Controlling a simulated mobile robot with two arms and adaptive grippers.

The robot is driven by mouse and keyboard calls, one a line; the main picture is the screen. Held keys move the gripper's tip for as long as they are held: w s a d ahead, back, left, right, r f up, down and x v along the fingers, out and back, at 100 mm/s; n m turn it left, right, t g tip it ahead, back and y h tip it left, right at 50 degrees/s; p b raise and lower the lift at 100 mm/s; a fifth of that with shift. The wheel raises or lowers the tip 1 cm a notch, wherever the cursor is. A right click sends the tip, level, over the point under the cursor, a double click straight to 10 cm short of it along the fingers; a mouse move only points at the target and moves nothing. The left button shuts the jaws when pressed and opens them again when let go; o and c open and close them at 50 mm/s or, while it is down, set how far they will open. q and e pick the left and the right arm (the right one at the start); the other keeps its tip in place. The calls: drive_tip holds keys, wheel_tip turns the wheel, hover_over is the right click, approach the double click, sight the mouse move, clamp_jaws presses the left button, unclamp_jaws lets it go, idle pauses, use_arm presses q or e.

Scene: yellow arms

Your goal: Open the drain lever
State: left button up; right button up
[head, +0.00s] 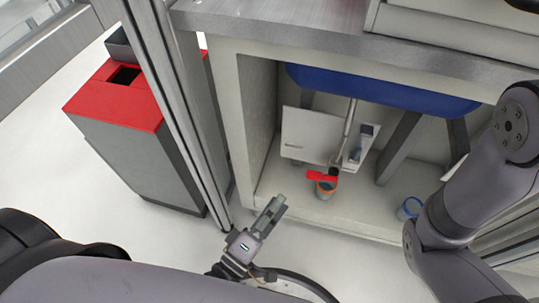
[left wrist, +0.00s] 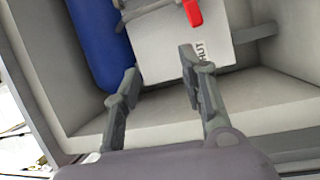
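The red drain lever (head: 321,176) lies roughly level in the head view, low under the counter beside a white panel (head: 303,137). Part of a red handle (left wrist: 193,12) shows at the top of the left wrist view, in front of the panel marked "SHUT" (left wrist: 180,55). My left gripper (head: 272,210) is in front of the cabinet opening, left of and nearer than the lever, and apart from it. In the left wrist view its two fingers (left wrist: 159,65) are spread with nothing between them. My right arm shows at the right, but its gripper is out of view.
A blue tank (head: 375,90) hangs under the counter. An orange-rimmed ring (head: 325,191) sits below the lever, and a blue ring (head: 409,208) lies farther right. A metal post (head: 172,95) and a red-topped bin (head: 115,95) stand left. Cabinet walls bound the opening.

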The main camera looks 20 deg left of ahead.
use_arm(q)
drive_tip(key=w+a+r+m+t, duration=0.1)
drive_tip(key=r+m+t, duration=0.1)
drive_tip(key=r, duration=0.5)
drive_tip(key=w+a+r+m+t+b, duration=0.1)
drive_tip(key=w+r+m+t, duration=0.1)
drive_tip(key=r, duration=0.6)
drive_tip(key=shift+a+r+t, duration=0.15)
drive_tip(key=shift+r+t, duration=0.05)
drive_tip(key=shift+t, duration=0.6)
drive_tip(key=shift+w, duration=0.1)
